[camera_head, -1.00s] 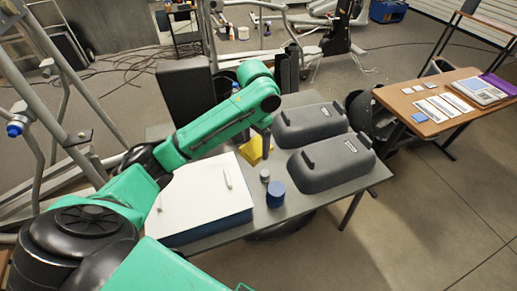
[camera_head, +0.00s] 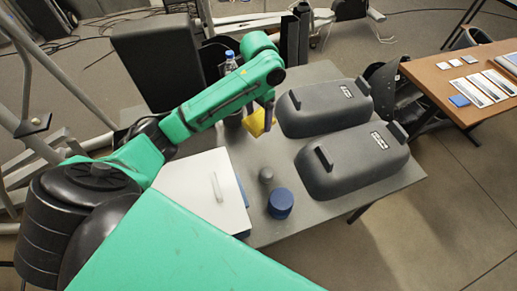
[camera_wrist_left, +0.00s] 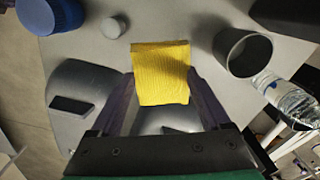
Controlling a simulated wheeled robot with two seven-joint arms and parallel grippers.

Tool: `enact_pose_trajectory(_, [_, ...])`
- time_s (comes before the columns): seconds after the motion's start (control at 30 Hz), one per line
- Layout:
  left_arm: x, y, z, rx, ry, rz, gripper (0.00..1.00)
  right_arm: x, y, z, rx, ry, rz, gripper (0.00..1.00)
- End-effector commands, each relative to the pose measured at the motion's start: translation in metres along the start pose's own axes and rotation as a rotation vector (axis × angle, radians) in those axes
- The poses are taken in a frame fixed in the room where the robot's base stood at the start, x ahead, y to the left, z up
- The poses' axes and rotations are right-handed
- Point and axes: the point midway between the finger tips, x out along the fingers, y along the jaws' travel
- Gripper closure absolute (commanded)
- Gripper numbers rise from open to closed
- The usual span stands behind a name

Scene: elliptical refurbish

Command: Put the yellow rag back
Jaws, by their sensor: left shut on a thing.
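The yellow rag (camera_head: 256,122) hangs from my left gripper (camera_head: 268,108) above the grey table (camera_head: 262,226), near the left end of the rear dark cover. In the left wrist view the yellow rag (camera_wrist_left: 162,72) fills the space between the two fingers of my left gripper (camera_wrist_left: 165,92), which is shut on it. The rag looks raised off the table. My right gripper is not in either view.
Two dark covers (camera_head: 322,106) (camera_head: 352,160) lie on the table's right. A blue jar (camera_head: 280,204), small grey cylinder (camera_head: 266,175) and white box (camera_head: 202,190) are nearer. A dark cup (camera_wrist_left: 243,53) and bottle (camera_wrist_left: 285,97) stand beside the rag. Bare table shows between.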

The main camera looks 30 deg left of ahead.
Motion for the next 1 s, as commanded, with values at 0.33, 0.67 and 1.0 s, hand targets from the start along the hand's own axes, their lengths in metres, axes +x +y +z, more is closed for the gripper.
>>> enact_pose_trajectory(0.33, [0.104,-0.002,0.002,-0.001,-0.005,-0.005,0.64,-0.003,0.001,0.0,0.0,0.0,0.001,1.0])
enact_pose_trajectory(0.67, [0.155,-0.002,0.001,0.0,-0.001,-0.004,0.64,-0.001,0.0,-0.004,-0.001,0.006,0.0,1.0])
enact_pose_trajectory(1.0, [0.158,-0.002,0.001,0.001,0.0,-0.004,0.08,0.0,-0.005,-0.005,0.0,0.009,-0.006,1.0])
